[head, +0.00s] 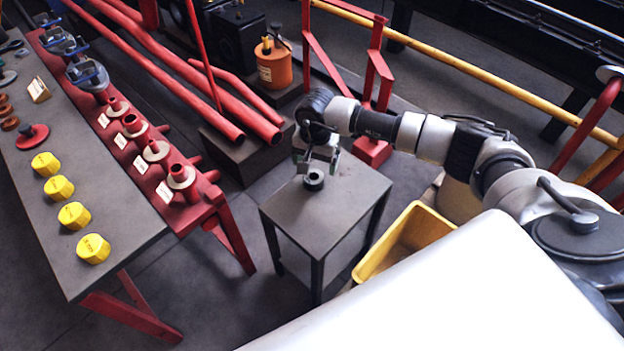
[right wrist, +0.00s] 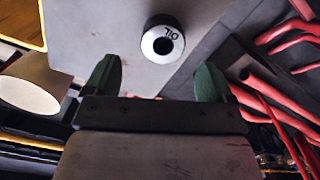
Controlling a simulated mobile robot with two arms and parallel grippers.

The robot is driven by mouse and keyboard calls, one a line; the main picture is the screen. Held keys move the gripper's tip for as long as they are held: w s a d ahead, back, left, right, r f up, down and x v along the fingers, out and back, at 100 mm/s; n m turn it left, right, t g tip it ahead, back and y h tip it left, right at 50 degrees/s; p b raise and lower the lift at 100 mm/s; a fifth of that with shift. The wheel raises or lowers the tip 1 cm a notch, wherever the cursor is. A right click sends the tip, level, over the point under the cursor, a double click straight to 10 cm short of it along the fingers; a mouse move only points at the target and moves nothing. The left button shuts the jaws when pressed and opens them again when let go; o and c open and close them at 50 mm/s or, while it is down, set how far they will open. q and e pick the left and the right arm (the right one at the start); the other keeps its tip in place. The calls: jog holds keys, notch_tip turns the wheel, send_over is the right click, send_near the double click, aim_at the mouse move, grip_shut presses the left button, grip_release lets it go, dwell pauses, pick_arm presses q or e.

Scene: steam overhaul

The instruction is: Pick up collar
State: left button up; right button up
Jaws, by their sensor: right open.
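In the right wrist view, the collar (right wrist: 163,42) shows a pale top face with a dark round hole and dark lettering that looks like "OIL" upside down. My right gripper (head: 318,160) is just above the collar in the head view, partly hiding its far side. In the right wrist view, the green fingers of my right gripper (right wrist: 158,80) are apart with nothing between them. The collar lies beyond the fingertips, roughly centred between them. My left gripper is out of view.
A yellow crate (head: 383,262) stands beside the small table on the right. A long bench (head: 115,215) with several yellow caps (head: 74,215) and a red rack (head: 225,210) with flanged fittings is on the left. Red pipes (head: 190,75) lie behind. The small tabletop is otherwise clear.

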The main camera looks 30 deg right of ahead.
aim_at(314, 176)
jog(key=f, duration=0.4)
jog(key=f+b, duration=0.1)
jog(key=f, duration=0.1)
jog(key=shift+a+f, duration=0.1)
jog(key=shift+a, duration=0.15)
jog(key=c, duration=1.3)
